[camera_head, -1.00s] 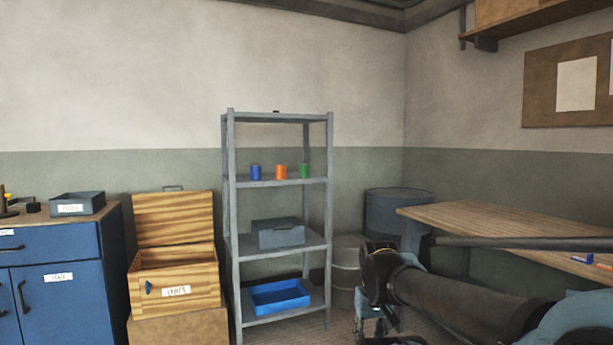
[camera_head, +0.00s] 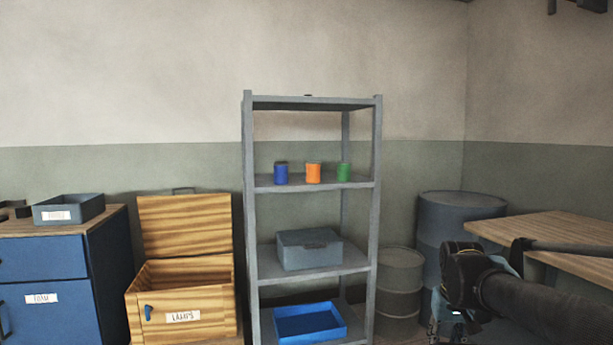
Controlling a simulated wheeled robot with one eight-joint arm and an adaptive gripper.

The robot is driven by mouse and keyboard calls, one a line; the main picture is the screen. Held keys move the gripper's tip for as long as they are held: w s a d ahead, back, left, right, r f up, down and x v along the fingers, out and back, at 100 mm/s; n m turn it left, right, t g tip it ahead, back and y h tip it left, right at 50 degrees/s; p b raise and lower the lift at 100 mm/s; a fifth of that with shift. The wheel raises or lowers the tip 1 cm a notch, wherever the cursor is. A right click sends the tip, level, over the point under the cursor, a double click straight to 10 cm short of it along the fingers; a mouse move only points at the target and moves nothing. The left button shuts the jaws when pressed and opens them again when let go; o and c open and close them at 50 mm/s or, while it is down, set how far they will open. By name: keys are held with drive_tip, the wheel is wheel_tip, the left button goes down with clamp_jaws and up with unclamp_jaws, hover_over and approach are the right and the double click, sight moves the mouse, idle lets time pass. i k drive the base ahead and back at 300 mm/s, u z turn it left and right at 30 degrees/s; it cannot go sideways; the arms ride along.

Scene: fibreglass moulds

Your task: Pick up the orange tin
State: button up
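The orange tin (camera_head: 313,173) stands upright on an upper shelf of the grey metal rack (camera_head: 249,220). A blue tin (camera_head: 281,174) stands to its left and a green tin (camera_head: 344,172) to its right, each a small gap away. My arm reaches in from the lower right. My gripper (camera_head: 446,325) hangs low at the lower right, well apart from the rack and the tins. It is small and dark here, and I cannot tell whether its fingers are open or shut.
Lower rack shelves hold a grey box (camera_head: 309,250) and a blue tray (camera_head: 310,323). An open wooden crate (camera_head: 185,305) and a blue cabinet (camera_head: 50,270) stand left. Drums (camera_head: 455,215) and a wooden table (camera_head: 550,235) stand right. The space around the tins is clear.

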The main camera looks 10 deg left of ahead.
sight(313, 167)
drive_tip(key=u, duration=0.4)
drive_tip(key=i, duration=0.95)
drive_tip(key=u, duration=0.45)
